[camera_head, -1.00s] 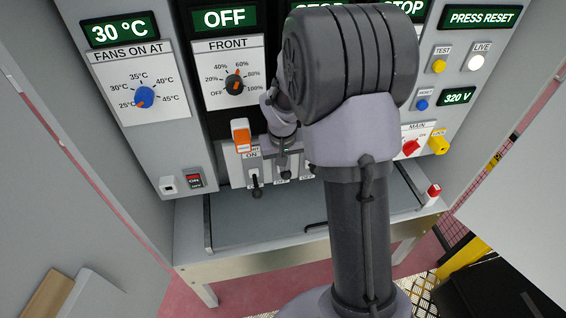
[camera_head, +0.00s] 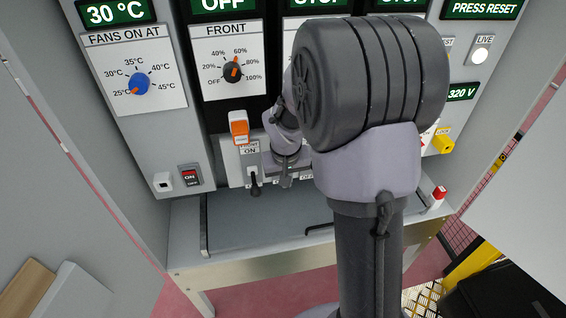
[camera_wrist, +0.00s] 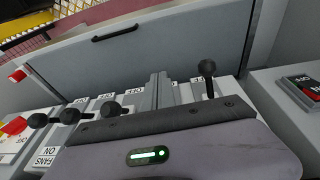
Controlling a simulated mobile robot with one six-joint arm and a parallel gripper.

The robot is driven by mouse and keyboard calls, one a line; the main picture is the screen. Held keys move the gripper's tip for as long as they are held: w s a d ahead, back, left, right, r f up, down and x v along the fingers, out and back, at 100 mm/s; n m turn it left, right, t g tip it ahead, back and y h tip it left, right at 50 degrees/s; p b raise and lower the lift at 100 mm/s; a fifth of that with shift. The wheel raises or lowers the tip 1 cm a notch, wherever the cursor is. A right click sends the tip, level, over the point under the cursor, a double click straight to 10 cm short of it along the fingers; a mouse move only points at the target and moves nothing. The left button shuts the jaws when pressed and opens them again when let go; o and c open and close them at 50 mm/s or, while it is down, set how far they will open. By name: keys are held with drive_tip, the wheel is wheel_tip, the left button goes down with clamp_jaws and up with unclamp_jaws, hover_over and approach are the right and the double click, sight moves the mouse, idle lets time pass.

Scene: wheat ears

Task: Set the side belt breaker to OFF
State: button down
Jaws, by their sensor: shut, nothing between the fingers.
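A row of breaker levers runs along the bottom of the panel, with ON labels above and OFF below. The leftmost lever (camera_head: 254,182) hangs down toward OFF; in the wrist view, which is upside down, it is the right black knob (camera_wrist: 207,68). Several other black-knobbed levers, such as this one (camera_wrist: 110,108), stand away from their OFF labels in the wrist view. I cannot read which lever is the side belt. My gripper (camera_head: 287,180) is shut and empty at the row, just right of the leftmost lever. Its fingers (camera_wrist: 160,90) hide part of the row there.
An orange-and-white switch (camera_head: 239,127) sits above the leftmost lever. A grey shelf (camera_head: 265,220) with a dark handle lies below the row. My arm covers the panel's right middle.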

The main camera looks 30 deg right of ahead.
drive_tip(key=f+b, duration=0.3)
drive_tip(key=f, duration=0.1)
drive_tip(key=shift+s+a, duration=0.1)
drive_tip(key=shift+s, duration=0.25)
idle(1.2)
